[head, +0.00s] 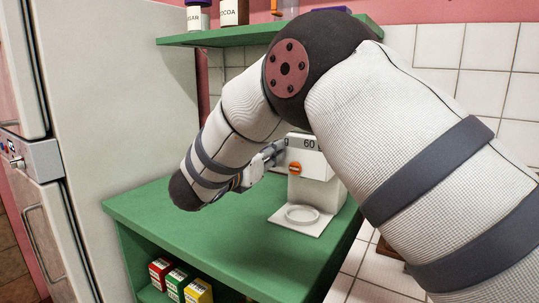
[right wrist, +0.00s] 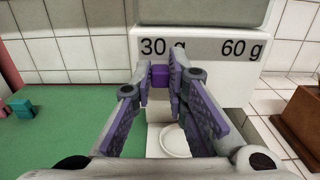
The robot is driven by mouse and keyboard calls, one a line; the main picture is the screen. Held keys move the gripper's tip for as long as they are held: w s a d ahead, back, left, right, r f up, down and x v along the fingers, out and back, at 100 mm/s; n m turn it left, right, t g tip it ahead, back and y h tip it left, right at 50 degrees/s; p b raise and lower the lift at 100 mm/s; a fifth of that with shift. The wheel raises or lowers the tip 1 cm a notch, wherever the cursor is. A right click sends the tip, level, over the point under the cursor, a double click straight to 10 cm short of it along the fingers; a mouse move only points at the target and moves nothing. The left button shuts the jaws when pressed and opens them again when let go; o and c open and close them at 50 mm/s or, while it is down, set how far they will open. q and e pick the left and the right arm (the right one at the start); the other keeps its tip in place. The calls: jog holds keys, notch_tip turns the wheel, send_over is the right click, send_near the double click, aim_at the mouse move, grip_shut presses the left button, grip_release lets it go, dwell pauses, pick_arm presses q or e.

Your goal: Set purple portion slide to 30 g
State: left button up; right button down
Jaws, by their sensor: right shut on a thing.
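The white portion dispenser (head: 318,187) stands on the green counter, with a 60 mark and an orange knob (head: 296,169) showing in the head view. In the right wrist view its front strip (right wrist: 205,48) reads 30 g at left and 60 g at right. The purple portion slide (right wrist: 160,74) sits below the 30 g mark, left of 60 g. My right gripper (right wrist: 161,77) is shut on the slide, one finger on each side. In the head view my right gripper (head: 268,155) reaches the dispenser front; the slide is hidden there. My left gripper is not in view.
A round white dish (head: 302,214) lies under the dispenser. Colored boxes (head: 177,283) sit on the shelf below. Jars stand on the upper green shelf (head: 215,39). A wooden box (right wrist: 301,118) is at right.

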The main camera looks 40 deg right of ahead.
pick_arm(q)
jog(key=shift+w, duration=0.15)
pick_arm(e)
jog(key=shift+w+a, duration=0.1)
jog(key=shift+w, duration=0.05)
jog(key=shift+r, duration=0.1)
jog(key=c, duration=1.9)
grip_release()
jog(key=o, duration=0.3)
jog(key=shift+w+a, duration=0.1)
jog(key=shift+w, duration=0.05)
jog(key=shift+o, duration=0.2)
